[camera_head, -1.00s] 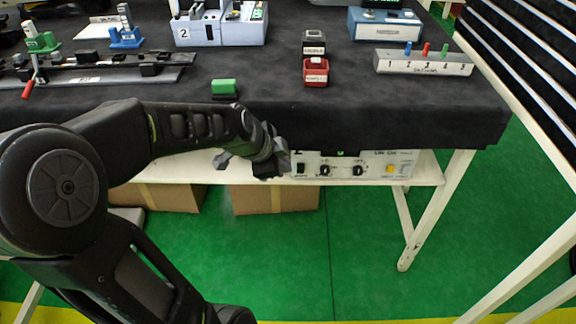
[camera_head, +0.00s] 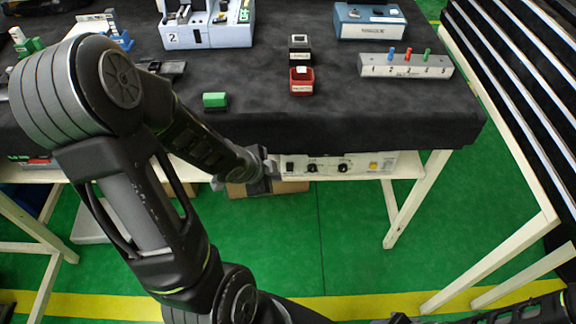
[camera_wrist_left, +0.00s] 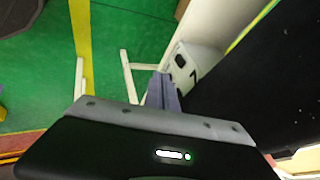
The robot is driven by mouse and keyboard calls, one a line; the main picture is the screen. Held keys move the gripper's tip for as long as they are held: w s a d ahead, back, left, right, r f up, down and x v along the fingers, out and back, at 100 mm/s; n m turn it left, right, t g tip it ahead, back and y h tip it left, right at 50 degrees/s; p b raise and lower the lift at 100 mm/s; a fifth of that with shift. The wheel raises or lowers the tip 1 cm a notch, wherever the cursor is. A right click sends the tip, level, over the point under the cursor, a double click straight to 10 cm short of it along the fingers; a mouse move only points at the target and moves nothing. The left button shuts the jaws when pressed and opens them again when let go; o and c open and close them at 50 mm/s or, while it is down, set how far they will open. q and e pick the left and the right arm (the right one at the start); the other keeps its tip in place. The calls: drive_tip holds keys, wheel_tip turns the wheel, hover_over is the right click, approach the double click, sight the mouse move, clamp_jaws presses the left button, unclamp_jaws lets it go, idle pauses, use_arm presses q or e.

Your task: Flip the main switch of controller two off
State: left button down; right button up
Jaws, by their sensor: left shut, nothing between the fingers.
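A white controller box (camera_head: 350,165) sits on the shelf under the table's front edge. Its front has dark knobs, a yellow button and a dark switch (camera_head: 290,167) at its left end. My left gripper (camera_head: 268,177) is shut and empty, close to the left end of this box. In the left wrist view the shut fingers (camera_wrist_left: 162,92) are beside the white box (camera_wrist_left: 202,62), which shows a dark switch (camera_wrist_left: 179,60) and a dark mark. I cannot read its number clearly or tell whether the fingers touch it. My right gripper does not show.
The dark-covered table (camera_head: 330,115) overhangs the shelf. On it are a green block (camera_head: 215,100), a red holder (camera_head: 301,82) and a grey block with coloured pegs (camera_head: 405,66). A white table leg (camera_head: 415,198) stands right of the box. The green floor in front is clear.

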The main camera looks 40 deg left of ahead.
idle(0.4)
use_arm(q)
drive_tip(key=b, duration=0.4)
approach(287, 171)
wheel_tip(287, 171, down, 5)
drive_tip(key=w+d, duration=0.2)
drive_tip(key=w, duration=0.1)
drive_tip(key=shift+w+a+p, duration=0.15)
drive_tip(key=shift+w+p, duration=0.15)
drive_tip(key=shift+p, duration=0.05)
drive_tip(key=shift+w, duration=0.1)
